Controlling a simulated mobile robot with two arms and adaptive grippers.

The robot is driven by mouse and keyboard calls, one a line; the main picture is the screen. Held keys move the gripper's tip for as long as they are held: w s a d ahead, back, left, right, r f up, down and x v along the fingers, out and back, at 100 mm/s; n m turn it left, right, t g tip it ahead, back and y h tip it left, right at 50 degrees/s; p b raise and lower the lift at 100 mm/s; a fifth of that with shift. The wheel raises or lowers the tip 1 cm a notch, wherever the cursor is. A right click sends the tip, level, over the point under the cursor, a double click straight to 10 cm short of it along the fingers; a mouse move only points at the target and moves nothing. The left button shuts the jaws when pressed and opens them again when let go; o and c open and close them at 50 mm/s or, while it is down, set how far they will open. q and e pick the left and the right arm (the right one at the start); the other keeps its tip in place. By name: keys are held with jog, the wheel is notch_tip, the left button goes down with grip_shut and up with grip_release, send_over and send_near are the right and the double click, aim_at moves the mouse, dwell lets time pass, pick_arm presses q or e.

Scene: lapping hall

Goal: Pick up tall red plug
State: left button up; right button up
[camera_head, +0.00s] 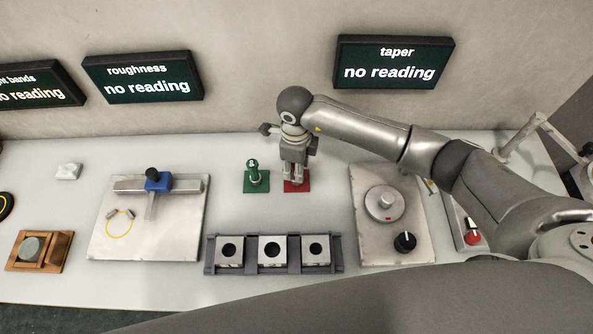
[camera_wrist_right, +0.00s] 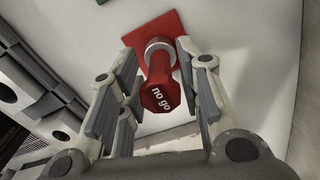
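The red plug (camera_wrist_right: 160,85), marked "no go" on its octagonal end, stands on a red square base (camera_wrist_right: 155,33) in the right wrist view. A metal collar shows near its foot. My right gripper (camera_wrist_right: 157,62) is open, with a finger on each side of the plug and gaps visible between. In the head view my right gripper (camera_head: 293,176) points down over the red base (camera_head: 303,187) and hides most or all of the plug. My left gripper is not in view.
A green plug (camera_head: 253,174) on a green base stands just left of my right gripper. A grey rack with three holed blocks (camera_head: 272,252) lies in front. A plate with a round disc (camera_head: 384,203) is to the right. Wall displays (camera_head: 393,62) stand behind.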

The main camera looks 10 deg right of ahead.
grip_shut()
jog(key=shift+r, duration=0.2)
